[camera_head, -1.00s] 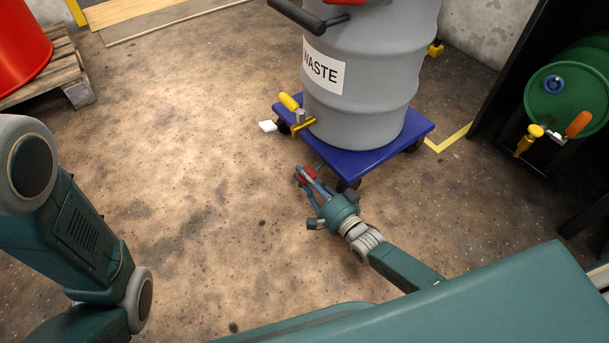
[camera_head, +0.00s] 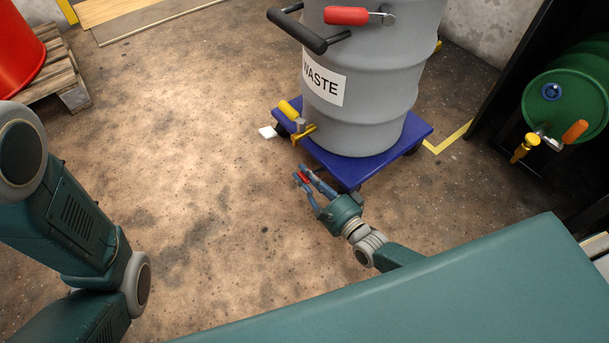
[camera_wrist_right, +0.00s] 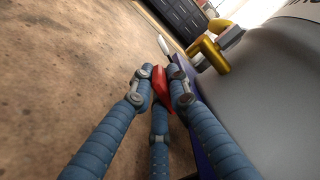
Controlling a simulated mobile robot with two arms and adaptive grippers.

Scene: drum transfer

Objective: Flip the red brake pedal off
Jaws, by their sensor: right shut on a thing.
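The red brake pedal (camera_head: 302,177) sits low at the near-left corner of the blue dolly (camera_head: 372,164). It also shows in the right wrist view (camera_wrist_right: 160,86), between the fingertips. My right gripper (camera_head: 306,176) is shut on the pedal from the near side. In the right wrist view its blue fingers (camera_wrist_right: 158,88) close around the red pedal, with one finger below it. The fingers hide part of the pedal, and its exact tilt cannot be told. My left arm shows at the left edge of the head view, but its gripper is out of view.
A grey waste drum (camera_head: 372,100) with a yellow-handled tap (camera_head: 299,125) stands on the dolly. A white object (camera_head: 267,132) lies by the dolly's left side. A green drum (camera_head: 575,95) is in a dark rack at right.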

